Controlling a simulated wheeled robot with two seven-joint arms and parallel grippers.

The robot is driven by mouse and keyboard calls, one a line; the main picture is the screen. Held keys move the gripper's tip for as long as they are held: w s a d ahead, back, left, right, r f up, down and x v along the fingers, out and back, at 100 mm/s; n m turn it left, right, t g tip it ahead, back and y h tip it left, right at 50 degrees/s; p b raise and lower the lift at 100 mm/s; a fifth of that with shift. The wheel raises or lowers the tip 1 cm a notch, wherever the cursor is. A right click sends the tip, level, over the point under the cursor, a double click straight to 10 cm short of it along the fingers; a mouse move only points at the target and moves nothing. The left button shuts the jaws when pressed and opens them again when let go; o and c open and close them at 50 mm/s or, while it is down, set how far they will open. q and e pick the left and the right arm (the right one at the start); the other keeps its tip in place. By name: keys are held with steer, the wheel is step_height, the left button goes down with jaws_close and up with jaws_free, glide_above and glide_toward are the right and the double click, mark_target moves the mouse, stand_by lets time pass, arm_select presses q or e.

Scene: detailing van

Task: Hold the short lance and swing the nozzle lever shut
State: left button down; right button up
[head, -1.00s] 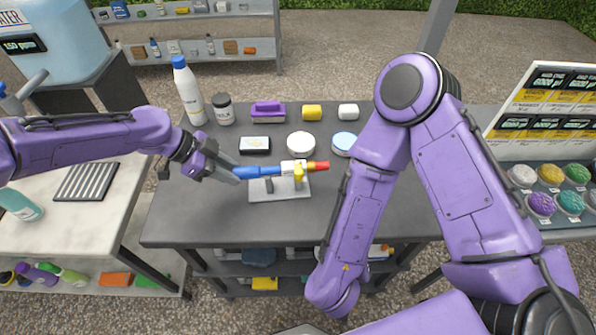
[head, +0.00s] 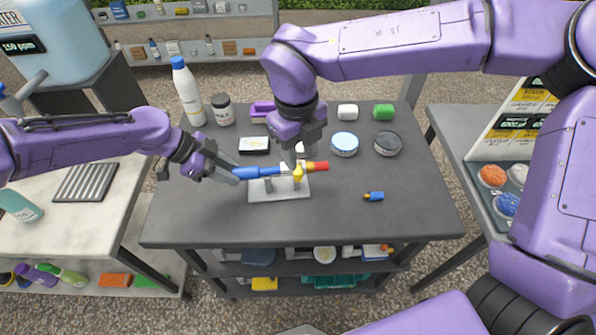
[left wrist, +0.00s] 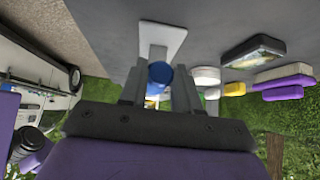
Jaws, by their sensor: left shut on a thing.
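The short lance lies across a white stand (head: 265,194) on the dark table. It has a blue grip (head: 262,172), a yellow nozzle lever (head: 298,172) and a red tip (head: 318,166) pointing right. My left gripper (head: 236,175) is shut on the left end of the blue grip. The left wrist view shows the blue grip end (left wrist: 160,74) between its fingers. My right gripper (head: 304,155) points down just above and behind the lever, its fingers apart. It hides part of the lance's white section; I cannot tell whether it touches the lever.
A small blue piece (head: 375,196) lies front right. The table's front is clear.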

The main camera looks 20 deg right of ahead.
steer(key=shift+w+r+m+y, duration=0.3)
steer(key=shift+w+r+m, duration=0.05)
steer(key=shift+r+m, duration=0.15)
steer(key=shift+a, duration=0.1)
step_height(320, 180, down, 7)
steer(key=shift+r, duration=0.1)
jaws_close()
